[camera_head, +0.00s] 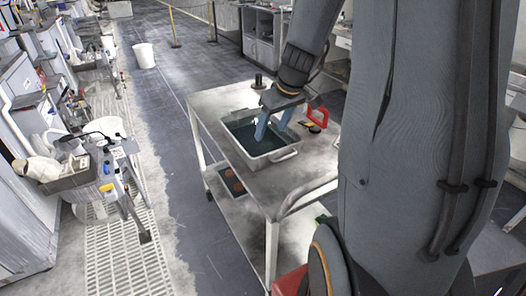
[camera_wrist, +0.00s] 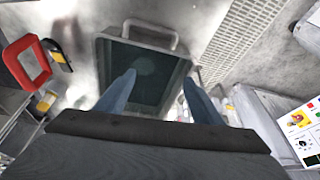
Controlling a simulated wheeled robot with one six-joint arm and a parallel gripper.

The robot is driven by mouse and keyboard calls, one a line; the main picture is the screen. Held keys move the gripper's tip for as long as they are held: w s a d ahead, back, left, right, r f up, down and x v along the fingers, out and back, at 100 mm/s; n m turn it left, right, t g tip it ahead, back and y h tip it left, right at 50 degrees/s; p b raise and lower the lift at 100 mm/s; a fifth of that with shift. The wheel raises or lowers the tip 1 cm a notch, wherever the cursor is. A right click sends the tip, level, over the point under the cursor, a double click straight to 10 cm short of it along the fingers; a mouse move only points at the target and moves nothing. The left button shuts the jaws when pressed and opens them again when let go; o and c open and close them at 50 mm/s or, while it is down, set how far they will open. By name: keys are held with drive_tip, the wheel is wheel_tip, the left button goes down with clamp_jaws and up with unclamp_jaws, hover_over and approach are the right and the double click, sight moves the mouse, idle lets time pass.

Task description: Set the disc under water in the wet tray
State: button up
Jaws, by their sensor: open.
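The wet tray (camera_head: 233,121) is a grey rectangular tray with handles and dark water, standing on a metal cart. It also shows in the wrist view (camera_wrist: 104,62). A faint round shape, likely the disc (camera_wrist: 145,66), shows in the dark water between my fingers in the wrist view; I cannot tell its exact depth. My gripper (camera_head: 268,134) has two blue fingers, spread apart and pointing down over the tray. In the wrist view the fingers (camera_wrist: 158,88) stand apart with nothing between them touching both. In the head view the disc is not clear.
The cart top (camera_head: 212,98) has a red handle-shaped object (camera_head: 316,114) and a yellow-and-black item (camera_head: 314,128) right of the tray. A dark cylinder (camera_head: 258,82) stands behind it. Machines line the left; a white bucket (camera_head: 144,56) stands on the open aisle floor.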

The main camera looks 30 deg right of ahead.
drive_tip(key=s+a+f+m+g+h, duration=0.1)
drive_tip(key=s+a+f+m+g, duration=0.1)
drive_tip(key=s+a, duration=1.3)
drive_tip(key=shift+s+f+g, duration=0.2)
drive_tip(key=shift+s+g, duration=0.1)
drive_tip(key=shift+g, duration=0.2)
drive_tip(key=shift+r, duration=0.1)
idle(2.4)
